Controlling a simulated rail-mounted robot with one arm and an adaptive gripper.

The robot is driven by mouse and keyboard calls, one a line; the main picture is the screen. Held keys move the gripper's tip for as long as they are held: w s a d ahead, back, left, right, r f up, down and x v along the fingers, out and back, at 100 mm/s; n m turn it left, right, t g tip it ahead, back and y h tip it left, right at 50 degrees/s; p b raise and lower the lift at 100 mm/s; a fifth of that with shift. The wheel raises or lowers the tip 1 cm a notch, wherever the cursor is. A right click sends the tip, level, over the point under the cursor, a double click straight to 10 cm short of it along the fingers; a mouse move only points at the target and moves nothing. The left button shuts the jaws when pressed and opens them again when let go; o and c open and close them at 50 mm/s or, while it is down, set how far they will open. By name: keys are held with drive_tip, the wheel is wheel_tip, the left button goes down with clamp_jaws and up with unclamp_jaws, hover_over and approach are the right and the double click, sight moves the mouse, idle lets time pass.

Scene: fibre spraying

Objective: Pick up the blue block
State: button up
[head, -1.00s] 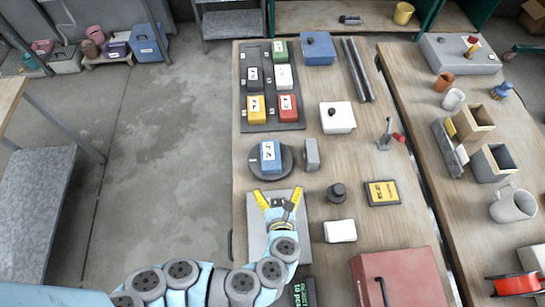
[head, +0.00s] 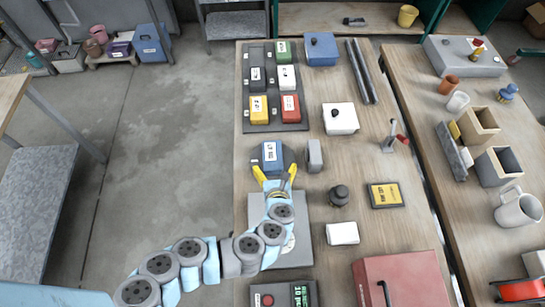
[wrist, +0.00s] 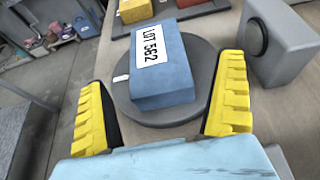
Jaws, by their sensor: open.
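The blue block (head: 271,153) lies on a round dark grey turntable (head: 288,158) near the left edge of the wooden table. In the wrist view the blue block (wrist: 162,80) carries a white label reading "LOT 562" and rests on the grey disc (wrist: 205,62). My gripper (head: 275,174) is open, with yellow ribbed fingers, just on the near side of the block. In the wrist view my gripper (wrist: 165,105) has one finger to each side of the block's near end, with a gap on both sides. Nothing is between the fingertips in contact.
A grey block-shaped fixture (head: 314,155) stands just right of the turntable. A dark tray (head: 275,125) with several coloured blocks lies beyond it. A white box (head: 340,118), a black knob (head: 338,195) and a red case (head: 405,283) stand to the right.

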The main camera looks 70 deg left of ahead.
sight(272, 155)
drive_tip(key=shift+r+x, duration=0.2)
drive_tip(key=shift+x, duration=2.4)
drive_tip(key=shift+a+f, duration=0.15)
drive_tip(key=shift+a, duration=0.5)
drive_tip(key=c, duration=1.3)
